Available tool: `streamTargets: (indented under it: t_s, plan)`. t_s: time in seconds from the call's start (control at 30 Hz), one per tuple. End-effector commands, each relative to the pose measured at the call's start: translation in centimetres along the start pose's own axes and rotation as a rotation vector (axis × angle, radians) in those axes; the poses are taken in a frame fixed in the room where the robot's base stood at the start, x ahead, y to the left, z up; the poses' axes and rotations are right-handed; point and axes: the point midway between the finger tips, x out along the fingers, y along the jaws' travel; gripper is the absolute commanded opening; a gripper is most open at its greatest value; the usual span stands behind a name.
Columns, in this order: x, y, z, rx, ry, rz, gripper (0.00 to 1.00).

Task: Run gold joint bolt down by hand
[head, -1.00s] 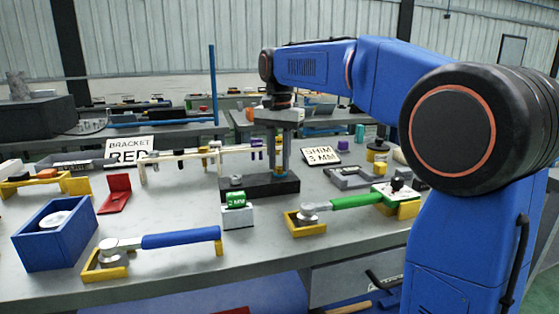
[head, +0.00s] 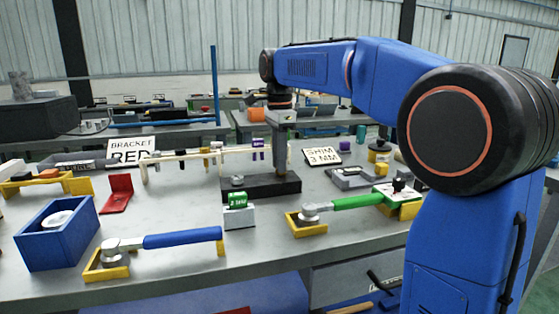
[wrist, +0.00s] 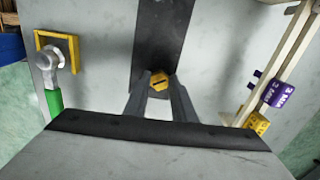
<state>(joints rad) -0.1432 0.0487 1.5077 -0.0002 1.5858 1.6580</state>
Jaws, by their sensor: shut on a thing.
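The gold joint bolt (wrist: 158,82) shows in the wrist view as a yellow-gold head with a dark slot, between my fingertips. My gripper (wrist: 160,84) is shut on it, over a dark block. In the head view my gripper (head: 279,164) points straight down at the right part of the black block (head: 262,188) on the bench. The bolt is hidden there by the fingers. How deep the bolt sits in the block cannot be told.
A grey round piece (head: 237,181) stands on the block's left end. A pale rail with hanging tools (head: 190,155) runs behind. A green-topped box (head: 238,212), a blue-handled wrench (head: 180,239) and a green-handled wrench (head: 350,202) lie in front.

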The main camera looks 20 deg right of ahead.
Motion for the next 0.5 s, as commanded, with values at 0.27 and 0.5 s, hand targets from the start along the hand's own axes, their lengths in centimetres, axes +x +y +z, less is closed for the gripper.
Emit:
streamTargets:
  t_s: [0.27,0.5]
  plan:
    - [-0.21,-0.1,0.07,0.052,-0.002,-0.006,0.01]
    - [-0.21,-0.12,0.07,0.056,-0.002,-0.006,0.01]
